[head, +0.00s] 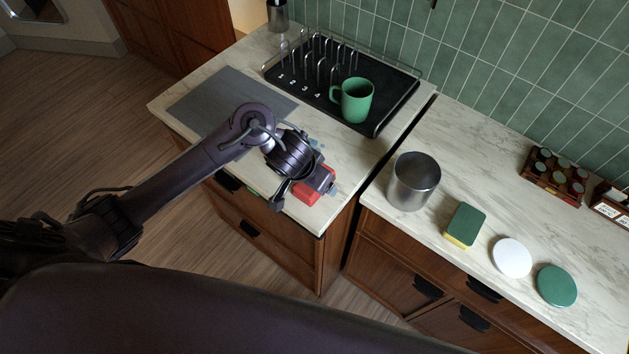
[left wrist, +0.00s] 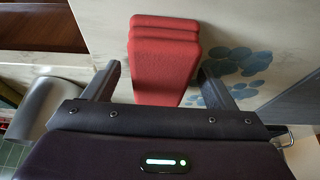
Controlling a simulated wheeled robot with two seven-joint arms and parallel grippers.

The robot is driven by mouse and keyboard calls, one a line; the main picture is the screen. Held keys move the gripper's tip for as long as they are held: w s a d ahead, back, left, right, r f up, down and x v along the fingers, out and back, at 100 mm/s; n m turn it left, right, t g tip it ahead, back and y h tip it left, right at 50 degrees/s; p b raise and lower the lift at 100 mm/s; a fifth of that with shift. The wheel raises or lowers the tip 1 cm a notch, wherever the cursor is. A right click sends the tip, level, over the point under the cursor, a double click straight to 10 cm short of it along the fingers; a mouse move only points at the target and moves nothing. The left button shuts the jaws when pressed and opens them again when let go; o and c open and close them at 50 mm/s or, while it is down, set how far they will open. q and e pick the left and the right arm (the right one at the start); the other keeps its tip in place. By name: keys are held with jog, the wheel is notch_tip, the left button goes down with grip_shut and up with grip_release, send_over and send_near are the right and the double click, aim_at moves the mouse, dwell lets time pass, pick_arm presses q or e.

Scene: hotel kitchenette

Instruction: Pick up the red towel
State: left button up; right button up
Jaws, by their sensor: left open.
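The red towel (head: 307,197) lies folded on the pale counter near its front edge, partly hidden under my left gripper in the head view. In the left wrist view the red towel (left wrist: 165,50) shows as a folded stack with layered edges, and its lower end passes behind the gripper body. My left gripper (head: 305,190) is over the towel with its jaws pointing at the counter. In the left wrist view the left gripper (left wrist: 158,82) is open, one finger on each side of the towel, with visible gaps. My right gripper is not in view.
A metal canister (head: 415,181), a sponge (head: 465,225), a white disc (head: 511,257) and a green disc (head: 557,286) stand on the right counter. A green mug (head: 355,100) stands on a black rack tray (head: 376,124). A grey mat (head: 205,97) lies left of my gripper.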

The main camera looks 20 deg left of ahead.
pick_arm(q)
jog(key=shift+f, duration=0.2)
jog(key=c, duration=1.1)
jog(key=shift+o, duration=0.2)
jog(key=shift+r, duration=0.2)
notch_tip(320, 180, up, 20)
jog(key=p, duration=0.8)
